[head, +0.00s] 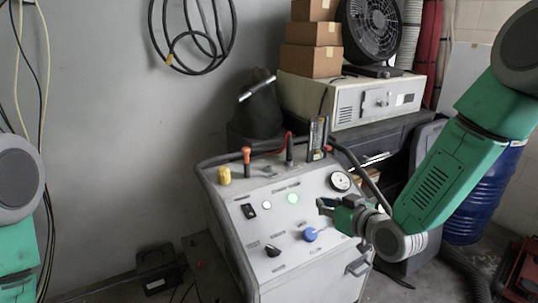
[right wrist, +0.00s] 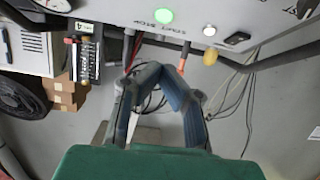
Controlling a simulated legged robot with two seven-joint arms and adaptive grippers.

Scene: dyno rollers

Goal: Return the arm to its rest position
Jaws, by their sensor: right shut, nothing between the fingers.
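My right arm (head: 455,165), green and grey, reaches in from the upper right of the head view. Its gripper (head: 324,205) is in front of the right part of the console's sloped panel. In the right wrist view the gripper's two dark fingers (right wrist: 158,70) close toward each other with nothing between them. Whether the fingertips touch the panel cannot be told. Of my left arm (head: 18,190), only a green and grey part shows at the left edge; its gripper is out of view.
The grey console (head: 290,235) carries a blue knob (head: 310,234), a black knob (head: 273,251), a lit green button (head: 293,198), an orange-topped lever (head: 246,155) and a gauge (head: 340,181). A blue barrel (head: 485,200) stands behind my right arm. Boxes (head: 311,60) and a fan (head: 373,28) are behind.

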